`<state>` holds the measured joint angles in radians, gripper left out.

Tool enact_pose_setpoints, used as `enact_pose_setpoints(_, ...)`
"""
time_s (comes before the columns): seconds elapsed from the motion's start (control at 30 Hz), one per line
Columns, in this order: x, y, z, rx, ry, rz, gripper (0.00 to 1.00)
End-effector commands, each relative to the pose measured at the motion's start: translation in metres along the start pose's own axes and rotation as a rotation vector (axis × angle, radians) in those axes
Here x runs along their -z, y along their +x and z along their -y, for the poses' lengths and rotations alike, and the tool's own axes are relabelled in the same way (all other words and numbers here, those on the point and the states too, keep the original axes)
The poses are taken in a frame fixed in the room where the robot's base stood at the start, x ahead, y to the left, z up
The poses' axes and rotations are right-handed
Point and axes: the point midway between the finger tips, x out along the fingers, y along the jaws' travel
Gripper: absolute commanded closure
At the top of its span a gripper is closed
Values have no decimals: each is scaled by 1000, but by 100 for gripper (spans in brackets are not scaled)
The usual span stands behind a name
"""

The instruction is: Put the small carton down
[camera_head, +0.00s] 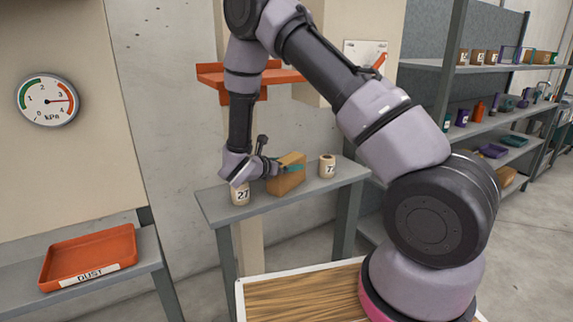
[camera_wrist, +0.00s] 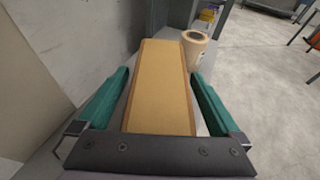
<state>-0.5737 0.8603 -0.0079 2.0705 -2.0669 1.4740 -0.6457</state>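The small carton (camera_head: 287,182) is a tan box, upright at the grey table (camera_head: 330,184) in the head view. Whether its base touches the tabletop is hard to tell. In the wrist view the carton (camera_wrist: 160,90) lies between the two green fingers of my gripper (camera_wrist: 160,73). One green finger shows across the carton's side in the head view. The fingertips are close to both long sides of the carton. Whether they press on it or stand slightly apart cannot be told.
A roll marked 27 (camera_head: 240,195) stands left of the carton. Another roll (camera_head: 327,167) stands to the right, also in the wrist view (camera_wrist: 194,48). A red tray labelled DUST (camera_head: 88,256) is at lower left. A red wall shelf (camera_head: 212,77) hangs behind my arm.

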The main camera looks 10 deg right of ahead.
Motion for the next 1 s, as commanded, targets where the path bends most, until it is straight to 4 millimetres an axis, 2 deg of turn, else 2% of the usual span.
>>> enact_pose_setpoints(0.27,-4,-2,0,0,2,0,0)
enact_pose_setpoints(0.37,-3,-14,-1,-2,0,1,0)
enact_pose_setpoints(0.73,-3,-92,-1,-4,0,0,0)
enact_pose_setpoints(0.83,-3,-106,-1,-3,1,1,0)
enact_pose_setpoints(1.0,-3,-119,0,-1,0,0,0)
